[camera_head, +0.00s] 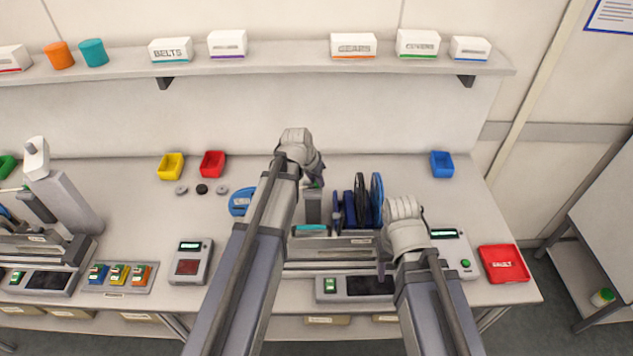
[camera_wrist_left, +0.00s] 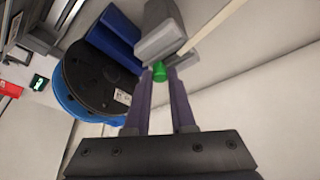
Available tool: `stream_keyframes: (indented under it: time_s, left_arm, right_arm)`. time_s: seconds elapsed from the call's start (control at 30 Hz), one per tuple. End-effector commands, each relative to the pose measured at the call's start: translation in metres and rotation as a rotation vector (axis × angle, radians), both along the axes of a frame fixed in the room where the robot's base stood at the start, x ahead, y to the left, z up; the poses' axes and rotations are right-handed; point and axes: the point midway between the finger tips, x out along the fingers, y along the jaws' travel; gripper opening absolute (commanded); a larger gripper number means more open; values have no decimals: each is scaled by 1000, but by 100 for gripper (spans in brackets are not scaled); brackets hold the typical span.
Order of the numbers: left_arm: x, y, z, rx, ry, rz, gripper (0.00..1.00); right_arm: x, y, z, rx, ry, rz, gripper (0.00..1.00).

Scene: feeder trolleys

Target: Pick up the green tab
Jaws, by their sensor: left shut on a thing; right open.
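The green tab (camera_wrist_left: 160,72) sits between the two fingertips of my left gripper (camera_wrist_left: 160,76) in the left wrist view. The fingers are shut on it. A grey block-shaped part (camera_wrist_left: 158,30) is just beyond the tab; I cannot tell whether they touch. In the head view my left gripper (camera_head: 316,184) is over the grey post (camera_head: 313,208) of the middle feeder, largely hidden by its own wrist. My right gripper (camera_head: 383,264) is open, low beside the feeder's right side, and mostly hidden by its wrist.
Blue and black reels (camera_head: 362,200) stand right of the post; they also show in the left wrist view (camera_wrist_left: 95,85). A red FAULT tray (camera_head: 503,264) lies at the bench's right end. Yellow (camera_head: 171,167), red (camera_head: 212,164) and blue (camera_head: 441,165) bins stand at the back.

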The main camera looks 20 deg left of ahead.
Motion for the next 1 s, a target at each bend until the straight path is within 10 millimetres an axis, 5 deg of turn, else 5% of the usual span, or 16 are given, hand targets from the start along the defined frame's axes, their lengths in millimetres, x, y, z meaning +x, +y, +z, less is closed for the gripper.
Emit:
stream_keyframes:
  time_s: [0.27,0.7,1.0]
  left_arm:
    - [0,0,22,0,0,0,0]
    - [0,0,88,0,0,0,0]
    - [0,0,100,0,0,0,0]
  right_arm:
    - [0,0,22,0,0,-3,51]
    - [0,0,88,2,-1,-15,51]
    - [0,0,100,2,0,-13,51]
